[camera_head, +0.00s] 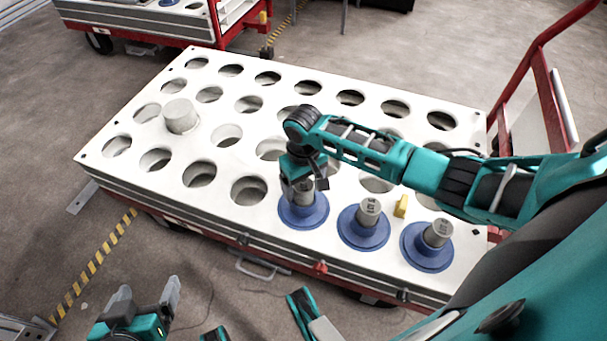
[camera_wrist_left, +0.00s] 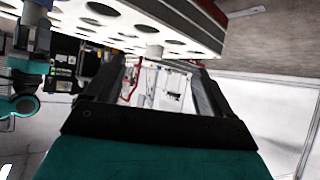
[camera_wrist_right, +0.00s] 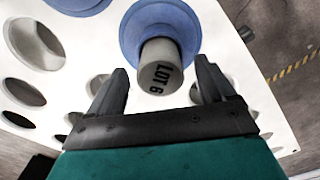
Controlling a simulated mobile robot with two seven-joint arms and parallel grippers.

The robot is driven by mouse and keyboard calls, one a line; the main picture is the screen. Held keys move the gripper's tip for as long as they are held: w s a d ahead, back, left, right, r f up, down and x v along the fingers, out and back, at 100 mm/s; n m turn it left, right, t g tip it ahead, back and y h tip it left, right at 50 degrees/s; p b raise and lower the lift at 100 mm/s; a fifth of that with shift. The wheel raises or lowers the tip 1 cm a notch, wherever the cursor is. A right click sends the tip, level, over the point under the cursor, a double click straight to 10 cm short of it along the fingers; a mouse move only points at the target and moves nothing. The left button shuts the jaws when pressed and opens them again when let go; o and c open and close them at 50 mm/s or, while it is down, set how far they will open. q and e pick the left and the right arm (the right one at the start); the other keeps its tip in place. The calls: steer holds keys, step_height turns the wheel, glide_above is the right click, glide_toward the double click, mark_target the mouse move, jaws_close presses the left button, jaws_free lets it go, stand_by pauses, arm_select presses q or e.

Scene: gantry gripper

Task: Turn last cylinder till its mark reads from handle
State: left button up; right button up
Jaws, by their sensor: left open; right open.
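Three grey cylinders in blue flanged collars stand in the front row of the white perforated trolley top (camera_head: 225,110). The leftmost cylinder (camera_head: 304,194) is directly under my right gripper (camera_head: 305,178). In the right wrist view this cylinder (camera_wrist_right: 158,68) carries a dark "LOT 6" mark, rotated in the picture. It stands between the two open fingers, and no contact is visible. The middle cylinder (camera_head: 369,212) and right cylinder (camera_head: 438,233) also carry dark marks, too small to read surely. The trolley's red handle (camera_head: 548,85) rises at the right end. My left gripper (camera_head: 146,296) is open and empty, off the trolley's front.
A small yellow block (camera_head: 401,206) sits on the top between the middle and right cylinders. The other holes look empty. Another red-framed trolley (camera_head: 190,20) stands behind. My right arm covers part of the top.

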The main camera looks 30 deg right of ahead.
step_height(320, 180, down, 2)
steer(key=shift+f+b, duration=0.1)
steer(key=shift+b, duration=0.2)
arm_select(q)
steer(key=shift+w+d+r, duration=0.2)
steer(key=shift+d, duration=0.3)
arm_select(e)
steer(key=shift+f, duration=0.1)
steer(key=shift+c, duration=0.3)
jaws_close()
arm_select(q)
steer(key=shift+a, duration=0.2)
steer(key=shift+r, duration=0.1)
steer(key=shift+r+p, duration=0.35)
steer(key=shift+p, duration=0.2)
arm_select(e)
steer(key=shift+r, duration=0.2)
steer(key=shift+f, duration=0.1)
